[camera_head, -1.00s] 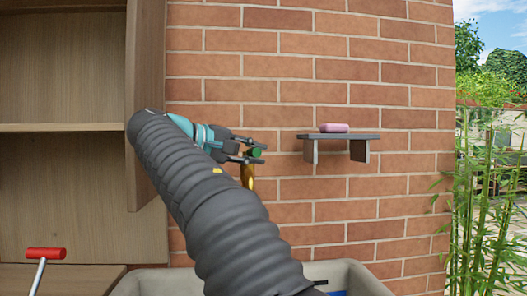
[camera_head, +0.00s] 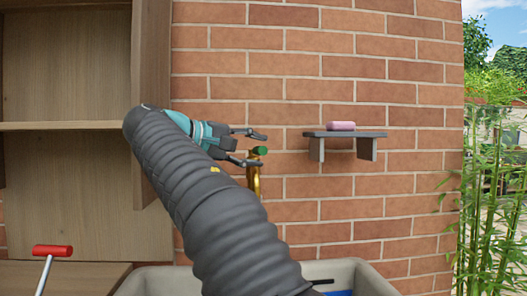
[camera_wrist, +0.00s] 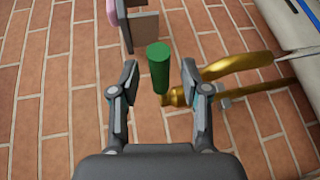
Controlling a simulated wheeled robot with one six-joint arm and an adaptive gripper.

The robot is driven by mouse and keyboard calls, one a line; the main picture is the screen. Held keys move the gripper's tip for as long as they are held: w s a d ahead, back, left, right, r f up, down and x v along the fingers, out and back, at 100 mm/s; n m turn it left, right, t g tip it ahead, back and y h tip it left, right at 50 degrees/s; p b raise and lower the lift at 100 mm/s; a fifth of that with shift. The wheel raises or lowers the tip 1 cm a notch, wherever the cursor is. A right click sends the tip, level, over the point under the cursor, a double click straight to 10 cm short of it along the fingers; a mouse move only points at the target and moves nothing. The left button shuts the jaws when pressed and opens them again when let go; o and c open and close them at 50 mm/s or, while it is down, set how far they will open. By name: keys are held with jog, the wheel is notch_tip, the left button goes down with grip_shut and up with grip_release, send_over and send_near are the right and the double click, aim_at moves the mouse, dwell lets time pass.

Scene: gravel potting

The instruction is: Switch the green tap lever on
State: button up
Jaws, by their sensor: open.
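The green tap lever (camera_head: 260,150) sits on top of a gold tap (camera_head: 254,180) at the brick wall. My gripper (camera_head: 257,149) is open at the lever, with one finger above and one below it in the head view. In the wrist view the green lever (camera_wrist: 158,68) shows between the spread fingers of my gripper (camera_wrist: 160,78), with gaps on both sides. The gold tap (camera_wrist: 225,75) curves off to the right there. No water shows at the spout, whose outlet is not clearly seen. My arm hides part of the wall below the tap.
A dark wall shelf (camera_head: 345,134) with a pink block (camera_head: 341,126) is right of the tap. A wooden cabinet (camera_head: 150,100) stands left. A grey basin (camera_head: 150,283) lies below, and a red-handled tool (camera_head: 53,251) is at lower left. Bamboo (camera_head: 480,200) grows at right.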

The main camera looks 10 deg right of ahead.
jog(key=v, duration=1)
jog(key=shift+s+a, duration=0.1)
